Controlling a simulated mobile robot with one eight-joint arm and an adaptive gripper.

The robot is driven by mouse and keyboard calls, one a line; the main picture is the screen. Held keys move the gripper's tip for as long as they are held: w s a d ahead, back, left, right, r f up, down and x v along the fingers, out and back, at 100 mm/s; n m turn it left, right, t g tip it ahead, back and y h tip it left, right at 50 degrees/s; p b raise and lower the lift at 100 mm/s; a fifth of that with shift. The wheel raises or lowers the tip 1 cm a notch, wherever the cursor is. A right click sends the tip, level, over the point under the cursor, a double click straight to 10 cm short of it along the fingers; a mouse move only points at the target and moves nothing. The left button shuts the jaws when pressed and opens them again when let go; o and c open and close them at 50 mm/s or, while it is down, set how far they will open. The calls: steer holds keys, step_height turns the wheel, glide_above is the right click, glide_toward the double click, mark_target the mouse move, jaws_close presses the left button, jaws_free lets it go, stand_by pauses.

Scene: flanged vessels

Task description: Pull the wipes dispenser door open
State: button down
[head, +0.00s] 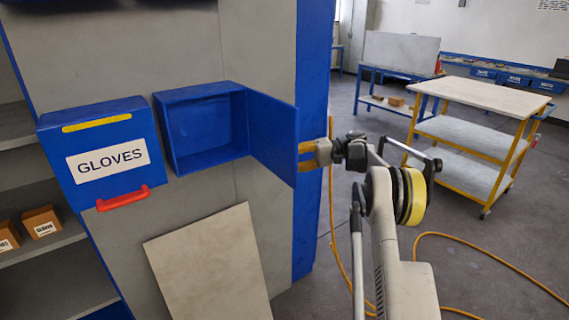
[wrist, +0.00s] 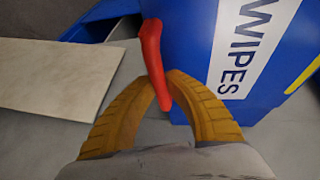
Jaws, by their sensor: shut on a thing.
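The wipes dispenser (head: 203,128) is a blue box on the grey panel, its front open and no contents visible inside. Its blue door (head: 272,136) is hinged on the right side and stands swung well out to the right. In the wrist view the door's outer face (wrist: 195,40) carries a white WIPES label (wrist: 243,50) and a red handle (wrist: 153,65). My gripper (head: 305,157) is at the door's far side, its fingertips partly hidden by the door in the head view. In the wrist view its yellow fingers (wrist: 166,88) are closed on the red handle.
A blue GLOVES dispenser (head: 108,155) with a red handle is shut, left of the open box. A pale board (head: 208,265) leans below. Shelves with small cartons (head: 41,222) are at left. A yellow-framed cart (head: 470,135) and an orange hose (head: 480,255) are at right.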

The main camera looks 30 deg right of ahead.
steer(key=c, duration=1.4)
jaws_free()
steer(key=shift+a, duration=0.1)
steer(key=v, duration=1.2)
steer(key=shift+r, duration=0.1)
